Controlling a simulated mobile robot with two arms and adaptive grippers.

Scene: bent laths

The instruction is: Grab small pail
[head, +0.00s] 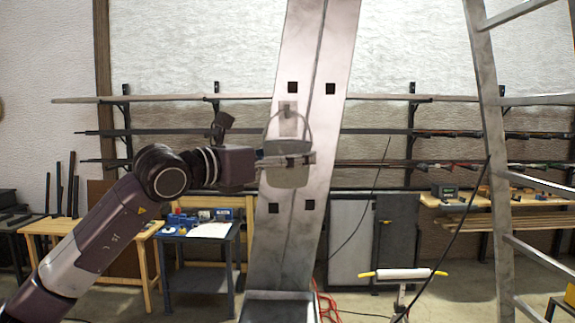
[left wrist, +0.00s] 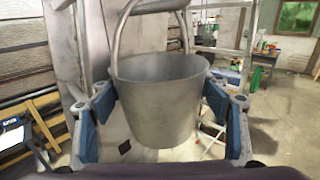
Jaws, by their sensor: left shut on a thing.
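The small grey metal pail (head: 288,178) is upright in front of a tall, leaning metal board (head: 318,60). Its thin handle arcs up in front of a small plate (head: 289,108) on the board. I cannot tell whether the handle still rests on a hook there. My left gripper (head: 288,159) reaches in from the left and is shut on the pail. In the left wrist view the pail (left wrist: 160,105) fills the space between the blue finger pads, with its rim and raised handle in sight. My right gripper is not in view.
A metal ladder (head: 490,125) stands at the right. Behind are wall racks with long laths (head: 385,131), a blue work table (head: 203,240) and a wooden bench (head: 90,228). A roller stand (head: 403,274) is on the floor at lower right.

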